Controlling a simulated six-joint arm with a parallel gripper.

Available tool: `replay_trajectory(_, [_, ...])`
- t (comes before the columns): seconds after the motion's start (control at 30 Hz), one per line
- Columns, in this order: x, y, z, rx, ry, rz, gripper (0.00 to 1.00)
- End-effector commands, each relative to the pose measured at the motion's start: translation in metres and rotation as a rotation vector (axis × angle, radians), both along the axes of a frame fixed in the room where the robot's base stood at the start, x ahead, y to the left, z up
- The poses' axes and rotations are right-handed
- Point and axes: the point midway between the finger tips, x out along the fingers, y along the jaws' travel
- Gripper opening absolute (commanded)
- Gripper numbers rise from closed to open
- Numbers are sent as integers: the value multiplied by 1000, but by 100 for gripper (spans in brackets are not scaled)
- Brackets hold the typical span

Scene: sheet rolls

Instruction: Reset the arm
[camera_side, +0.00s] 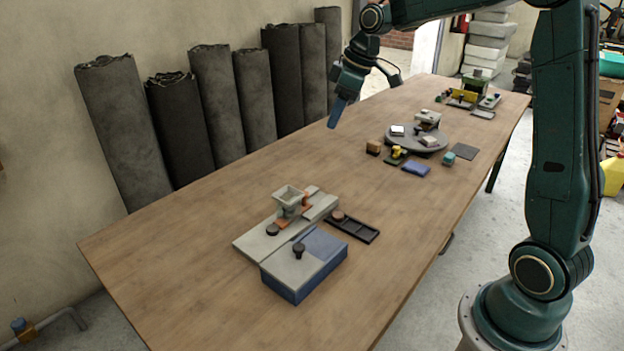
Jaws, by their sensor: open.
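My gripper (338,112) hangs over the far left side of the wooden table (180,265), with its blue fingers pointing down. It is open, and I see nothing between its fingers. It is apart from the objects on the table. My green arm reaches across the top of the view from its base at the lower right.
A grey and blue block assembly (265,240) with a small hopper stands at the near middle, beside a dark tray (353,230). A round grey platform (433,139) with small blocks around it stands farther back. Several dark rolls (125,125) lean on the wall. The table's near left is clear.

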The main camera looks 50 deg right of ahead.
Motion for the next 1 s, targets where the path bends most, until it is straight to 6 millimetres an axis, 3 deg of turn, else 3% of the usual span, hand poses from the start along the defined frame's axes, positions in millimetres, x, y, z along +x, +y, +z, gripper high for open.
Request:
replay_trajectory(0.57, [-8,7,6,-2,-3,-16,48])
replay_trajectory(0.77, [-31,27,22,-6,-12,-59,48])
replay_trajectory(1.0, [-79,58,40,-7,-28,-146,48])
